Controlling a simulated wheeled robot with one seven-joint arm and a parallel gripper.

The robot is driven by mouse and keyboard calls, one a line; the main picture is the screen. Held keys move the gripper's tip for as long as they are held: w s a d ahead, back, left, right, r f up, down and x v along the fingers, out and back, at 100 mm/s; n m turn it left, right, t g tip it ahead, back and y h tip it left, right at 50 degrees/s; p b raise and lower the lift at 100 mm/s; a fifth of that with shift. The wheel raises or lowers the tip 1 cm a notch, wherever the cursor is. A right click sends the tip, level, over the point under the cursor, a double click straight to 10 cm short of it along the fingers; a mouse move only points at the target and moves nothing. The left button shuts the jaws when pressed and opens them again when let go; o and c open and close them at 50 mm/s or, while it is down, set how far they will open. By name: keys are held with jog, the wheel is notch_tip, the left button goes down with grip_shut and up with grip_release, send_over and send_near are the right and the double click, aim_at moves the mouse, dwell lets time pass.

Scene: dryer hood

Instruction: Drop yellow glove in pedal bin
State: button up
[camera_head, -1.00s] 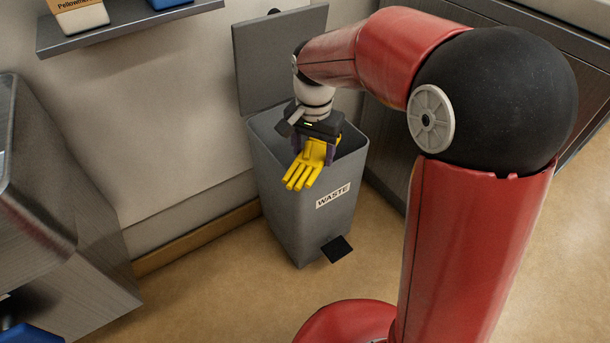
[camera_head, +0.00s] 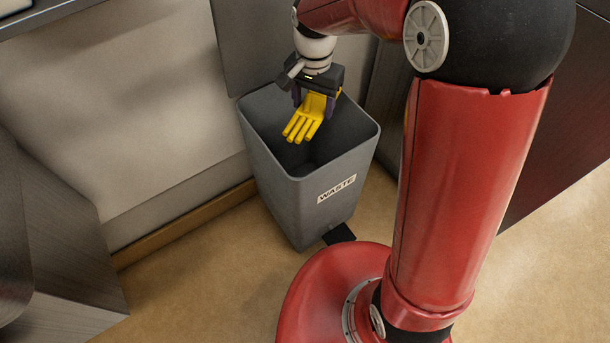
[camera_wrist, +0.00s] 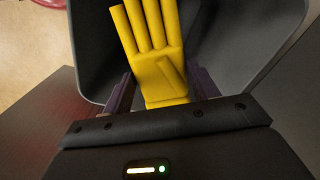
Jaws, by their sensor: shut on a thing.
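The yellow glove (camera_head: 307,117) hangs from my gripper (camera_head: 315,98), fingers pointing down toward the front of the bin. My gripper is shut on the glove's cuff end. In the wrist view the glove (camera_wrist: 152,45) sticks out from between the purple fingers of my gripper (camera_wrist: 163,98). The grey pedal bin (camera_head: 297,205), labelled WASTE, stands on the floor with its lid (camera_head: 228,50) raised at the back. The glove shows over the bin's open mouth; its exact height against the rim is hard to tell. The black pedal (camera_head: 339,234) is at the bin's front foot.
A pale wall (camera_head: 120,110) with a wooden skirting strip is behind and left of the bin. A metal-sided unit (camera_head: 55,240) stands at left, and a dark cabinet (camera_head: 530,130) at right. A shelf edge (camera_head: 50,15) crosses the top left. Tan floor is clear in front.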

notch_tip(320, 180, down, 2)
jog(key=shift+f+b, duration=0.1)
jog(key=shift+b, duration=0.35)
jog(key=o, duration=1.1)
jog(key=shift+c, duration=0.2)
notch_tip(320, 180, up, 8)
jog(key=shift+f+p, duration=0.1)
jog(key=shift+p, duration=0.25)
